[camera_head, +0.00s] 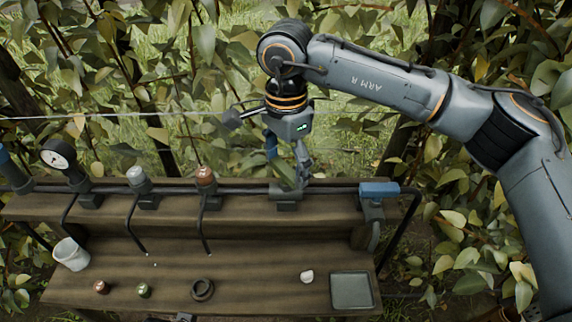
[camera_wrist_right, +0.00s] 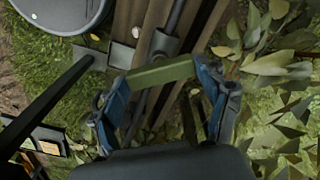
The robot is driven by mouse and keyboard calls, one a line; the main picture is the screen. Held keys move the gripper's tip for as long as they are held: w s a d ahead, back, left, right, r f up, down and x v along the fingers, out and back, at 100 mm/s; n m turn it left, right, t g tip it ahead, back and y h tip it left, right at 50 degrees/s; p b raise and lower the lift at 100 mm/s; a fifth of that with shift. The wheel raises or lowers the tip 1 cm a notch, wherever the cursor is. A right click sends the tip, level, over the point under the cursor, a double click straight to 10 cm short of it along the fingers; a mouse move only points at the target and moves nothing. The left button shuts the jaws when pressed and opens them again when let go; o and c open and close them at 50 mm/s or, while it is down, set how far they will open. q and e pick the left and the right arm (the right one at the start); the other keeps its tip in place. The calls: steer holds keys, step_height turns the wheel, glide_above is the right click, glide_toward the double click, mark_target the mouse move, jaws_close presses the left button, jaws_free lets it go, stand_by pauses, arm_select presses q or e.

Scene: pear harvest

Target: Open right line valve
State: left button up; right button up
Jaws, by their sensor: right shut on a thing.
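My right gripper (camera_head: 288,166) points down over a dark fitting (camera_head: 286,194) on the pipe along the back of the wooden bench. In the right wrist view its two blue fingers are closed on the ends of a flat green handle (camera_wrist_right: 160,75). The handle lies crosswise between the fingertips, in front of the pipe (camera_wrist_right: 172,35). The gripper hides part of the handle and fitting in the head view. A blue lever valve (camera_head: 379,189) sits at the right end of the pipe, apart from the gripper.
A gauge (camera_head: 59,155), a white-topped fitting (camera_head: 138,177) and a red-brown-topped fitting (camera_head: 205,178) stand along the pipe to the left. A white cup (camera_head: 71,254), a black ring (camera_head: 202,290) and a grey tray (camera_head: 351,306) lie on the bench. Leafy branches crowd behind.

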steer(key=n, duration=0.4)
steer(key=shift+f+n+b, duration=0.1)
steer(key=shift+n+b, duration=0.2)
steer(key=shift+b, duration=0.05)
steer(key=n, duration=0.2)
steer(key=shift+n, duration=1.9)
arm_select(q)
steer(key=v, duration=0.4)
steer(key=shift+w+r, duration=0.25)
steer(key=shift+w, duration=0.05)
steer(key=shift+s, duration=0.1)
steer(key=shift+f, duration=0.1)
arm_select(e)
steer(key=o, duration=1.1)
steer(key=shift+o, duration=0.2)
